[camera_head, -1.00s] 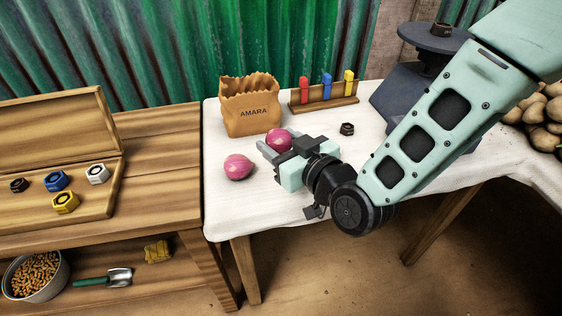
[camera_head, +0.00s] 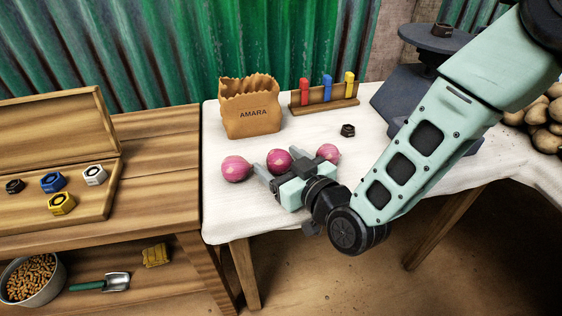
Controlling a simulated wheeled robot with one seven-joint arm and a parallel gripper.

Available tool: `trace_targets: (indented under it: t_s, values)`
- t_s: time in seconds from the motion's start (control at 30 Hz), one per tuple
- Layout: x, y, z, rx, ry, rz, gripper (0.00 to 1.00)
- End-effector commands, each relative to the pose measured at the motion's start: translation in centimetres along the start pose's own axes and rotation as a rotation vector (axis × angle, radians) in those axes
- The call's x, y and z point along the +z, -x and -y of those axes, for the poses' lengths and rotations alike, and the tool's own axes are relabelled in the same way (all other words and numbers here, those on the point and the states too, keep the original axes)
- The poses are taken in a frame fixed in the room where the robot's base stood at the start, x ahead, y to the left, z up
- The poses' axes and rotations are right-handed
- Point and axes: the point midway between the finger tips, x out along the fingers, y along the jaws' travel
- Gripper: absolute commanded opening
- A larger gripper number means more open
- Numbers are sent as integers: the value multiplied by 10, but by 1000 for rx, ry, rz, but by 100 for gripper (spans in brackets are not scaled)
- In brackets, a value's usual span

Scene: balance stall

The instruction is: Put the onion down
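Three pink onions show on the white-covered table (camera_head: 228,215). One onion (camera_head: 236,168) sits at the left, apart from my gripper. Another onion (camera_head: 327,153) is at the right, partly hidden behind my gripper. The middle onion (camera_head: 278,161) is between the fingers of my gripper (camera_head: 277,164), which appears shut on it. It is low, at about the level of the other two; whether it touches the cloth is hard to tell.
A paper bag (camera_head: 251,122) marked AMARA stands behind the onions. A rack with colored pegs (camera_head: 324,105) and a dark nut (camera_head: 348,130) are behind and to the right. A wooden bench (camera_head: 160,150) with an open box is at the left. Cloth in front of the onions is clear.

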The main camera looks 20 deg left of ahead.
Motion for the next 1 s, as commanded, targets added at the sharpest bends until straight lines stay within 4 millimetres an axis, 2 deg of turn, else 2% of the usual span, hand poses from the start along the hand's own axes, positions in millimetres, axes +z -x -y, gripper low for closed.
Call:
trace_targets:
  t_s: [0.4, 0.47, 0.87, 1.0]
  values:
    - [-2, 1, 0, 0, -1, 2, 73]
    - [0, 9, 0, 0, 0, 1, 73]
    - [3, 100, -3, -1, 0, 4, 73]
    - [-2, 131, -3, -1, -3, 7, 73]
